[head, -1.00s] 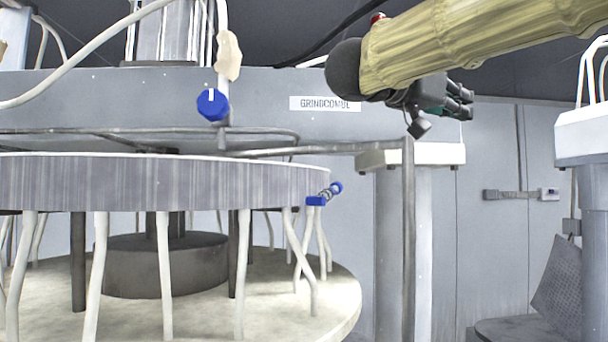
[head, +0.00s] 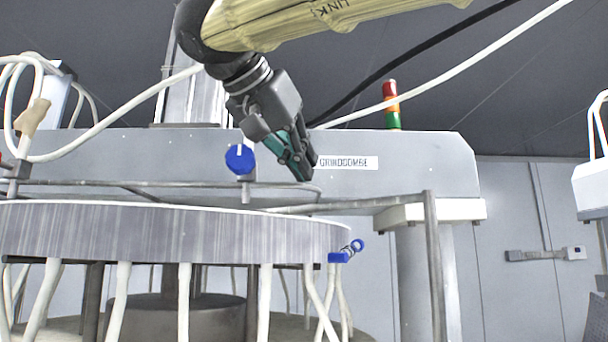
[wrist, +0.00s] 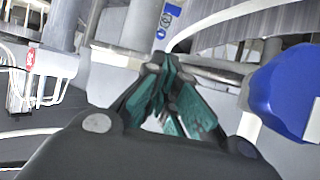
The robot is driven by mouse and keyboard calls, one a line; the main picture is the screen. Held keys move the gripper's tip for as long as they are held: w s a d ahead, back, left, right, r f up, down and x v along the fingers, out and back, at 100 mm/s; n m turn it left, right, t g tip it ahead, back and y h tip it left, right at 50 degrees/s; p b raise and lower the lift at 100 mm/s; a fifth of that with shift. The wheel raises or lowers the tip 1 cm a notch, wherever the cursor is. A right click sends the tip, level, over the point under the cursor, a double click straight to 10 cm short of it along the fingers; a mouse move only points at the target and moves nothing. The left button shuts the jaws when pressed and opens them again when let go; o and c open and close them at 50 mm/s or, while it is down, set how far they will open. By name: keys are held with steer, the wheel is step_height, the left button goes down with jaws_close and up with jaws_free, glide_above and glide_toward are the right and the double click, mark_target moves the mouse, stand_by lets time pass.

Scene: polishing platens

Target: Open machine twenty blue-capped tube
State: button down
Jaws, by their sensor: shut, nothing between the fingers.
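A round blue cap (head: 240,159) with a white line on its face sits on a thin upright stem above the round platen. A large blue cap also shows close by at the right of the wrist view (wrist: 290,92). My gripper (head: 302,172) is shut and empty, pointing down to the right of the cap in the head view, apart from it. In the wrist view its teal-padded fingers (wrist: 168,85) come together beyond the dark palm. I cannot read a machine number twenty in any view.
The wide platen (head: 170,232) has a smaller blue fitting with a ring (head: 340,257) at its right rim. White hoses hang beneath. A grey pipe (head: 432,260) runs right and down. A labelled grey beam (head: 420,165) stands behind, with a signal light (head: 391,105).

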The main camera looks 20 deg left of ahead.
mark_target(348, 247)
steer(key=p+x, duration=0.4)
steer(key=x, duration=1.4)
steer(key=shift+w, duration=0.1)
